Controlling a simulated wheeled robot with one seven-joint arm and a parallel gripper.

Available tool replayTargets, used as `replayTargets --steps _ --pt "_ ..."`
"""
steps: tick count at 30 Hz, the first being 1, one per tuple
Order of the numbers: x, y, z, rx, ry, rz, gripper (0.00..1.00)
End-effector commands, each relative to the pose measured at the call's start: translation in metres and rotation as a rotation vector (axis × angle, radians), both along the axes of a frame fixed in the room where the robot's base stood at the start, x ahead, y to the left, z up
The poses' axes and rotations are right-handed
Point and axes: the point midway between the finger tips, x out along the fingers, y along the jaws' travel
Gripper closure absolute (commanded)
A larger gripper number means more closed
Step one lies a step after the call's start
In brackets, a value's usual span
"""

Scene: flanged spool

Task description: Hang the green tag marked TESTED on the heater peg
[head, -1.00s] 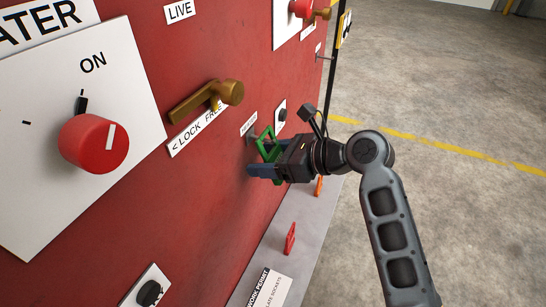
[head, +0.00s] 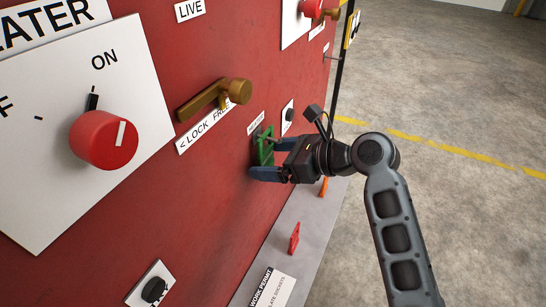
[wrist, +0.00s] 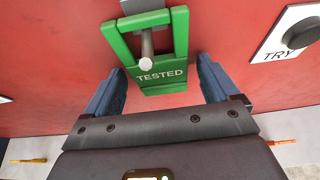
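The green tag marked TESTED (wrist: 161,76) is upright close to the red panel in the wrist view. A grey peg (wrist: 147,62) with a round end sticks out through the tag's opening, below its top bar. In the head view the tag (head: 265,147) is partly hidden by my gripper (head: 266,160). In the wrist view my gripper (wrist: 160,68) has its blue fingers spread, one on each side of the tag, with a gap at both sides. A small label (head: 256,123) above the peg is too small to read.
A TRY plate (wrist: 286,45) with a black button is right of the tag. A brass handle (head: 214,97) and a red knob (head: 104,140) stand out from the panel to the left. A grey ledge (head: 306,215) below holds a red tag (head: 294,238).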

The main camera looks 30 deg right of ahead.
Motion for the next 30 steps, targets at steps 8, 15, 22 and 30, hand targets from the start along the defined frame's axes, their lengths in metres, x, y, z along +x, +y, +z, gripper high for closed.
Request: replayTargets --steps 8,15,22,30 --pt "0.0 0.0 0.0 0.0 0.0 0.0 0.03" --pt "-0.013 -0.011 0.006 -0.001 -0.001 -0.003 0.03" --pt "-0.041 -0.03 0.021 -0.002 0.0 -0.002 0.03" --pt "-0.057 -0.042 0.031 0.0 0.0 -0.001 0.03"
